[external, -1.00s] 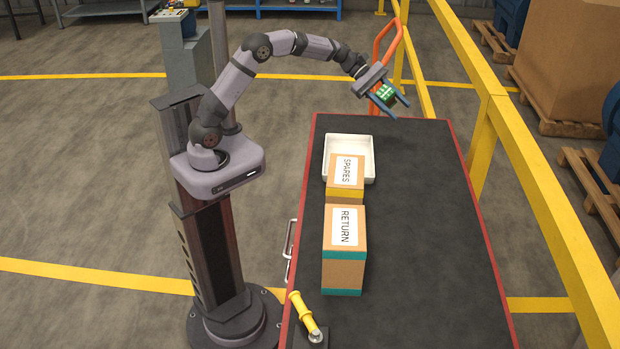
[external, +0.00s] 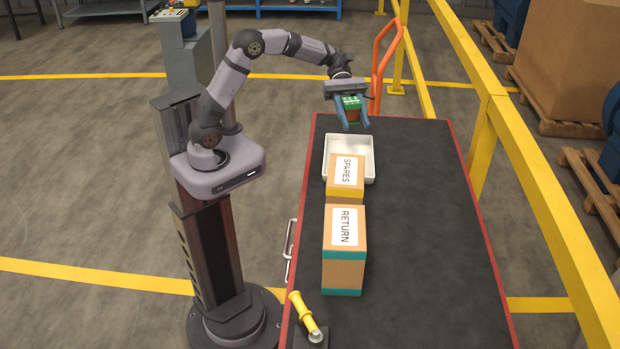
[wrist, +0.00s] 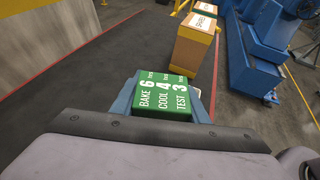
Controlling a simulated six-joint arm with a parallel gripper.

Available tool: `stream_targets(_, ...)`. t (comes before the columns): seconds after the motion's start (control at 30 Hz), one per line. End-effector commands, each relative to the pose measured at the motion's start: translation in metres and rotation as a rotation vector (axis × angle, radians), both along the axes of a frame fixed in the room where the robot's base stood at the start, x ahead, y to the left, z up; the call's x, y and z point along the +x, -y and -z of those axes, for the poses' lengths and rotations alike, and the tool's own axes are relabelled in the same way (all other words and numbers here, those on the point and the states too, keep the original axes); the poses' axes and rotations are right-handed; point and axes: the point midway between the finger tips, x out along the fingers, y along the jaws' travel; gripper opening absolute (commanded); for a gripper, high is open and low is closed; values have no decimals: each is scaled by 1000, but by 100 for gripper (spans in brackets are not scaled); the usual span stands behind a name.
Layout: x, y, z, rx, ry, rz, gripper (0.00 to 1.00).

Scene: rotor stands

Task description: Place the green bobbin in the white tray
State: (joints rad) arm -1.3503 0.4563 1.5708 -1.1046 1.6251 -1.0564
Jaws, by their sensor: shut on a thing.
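In the wrist view the block (wrist: 166,95) has white writing, "BAKE 6, COOL 4, TEST 3". It looks like a box, not a spool, and I see no other green bobbin. The white tray (external: 369,160) lies on the table's far end. My gripper and the block are above the tray's far side, apart from it. The SPARES box hides the tray's near part. In the wrist view the block hides most of the tray.
The SPARES box (external: 345,176) stands at the tray's near edge, with the taller RETURN box (external: 343,250) in front of it. A yellow-handled tool (external: 303,310) is at the near left corner. The black table top (external: 430,220) is clear on the right.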

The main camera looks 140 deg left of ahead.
Motion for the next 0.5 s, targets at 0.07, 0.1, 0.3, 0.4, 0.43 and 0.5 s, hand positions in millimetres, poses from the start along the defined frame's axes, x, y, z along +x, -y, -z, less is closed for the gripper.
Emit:
stream_targets(0.07,1,0,-2,-2,2,-7,0)
stream_targets(0.1,1,0,-3,-1,3,-14,0)
stream_targets(0.3,6,0,-3,7,7,-76,0)
stream_targets(0.4,7,-1,-2,10,8,-89,0)
stream_targets(0.43,7,-1,-2,10,8,-89,0)
stream_targets(0.5,7,-1,0,8,7,-89,0)
